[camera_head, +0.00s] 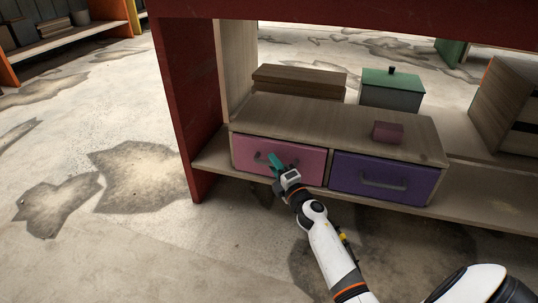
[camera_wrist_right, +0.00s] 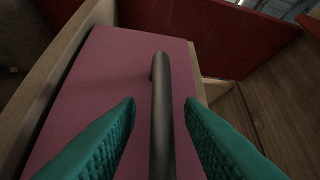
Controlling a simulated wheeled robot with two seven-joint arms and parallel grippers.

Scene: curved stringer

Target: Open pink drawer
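The pink drawer (camera_head: 310,159) is the left of two drawers in a low wooden unit on the shelf, and its front looks flush with the unit. Its dark bar handle (camera_head: 262,157) is partly hidden by my right gripper (camera_head: 276,163). In the right wrist view the pink front (camera_wrist_right: 105,75) fills the middle. The handle (camera_wrist_right: 161,110) runs between the two teal fingers of my right gripper (camera_wrist_right: 160,112). The fingers are open, with a gap on each side of the handle. My left gripper is not in view.
A purple drawer (camera_head: 388,180) with its own handle sits directly right of the pink one. A small pink box (camera_head: 388,132) stands on the unit (camera_head: 330,117). Behind are a wooden box (camera_head: 300,78) and a green-lidded box (camera_head: 391,88). A red side panel (camera_head: 190,105) stands left; the floor in front is clear.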

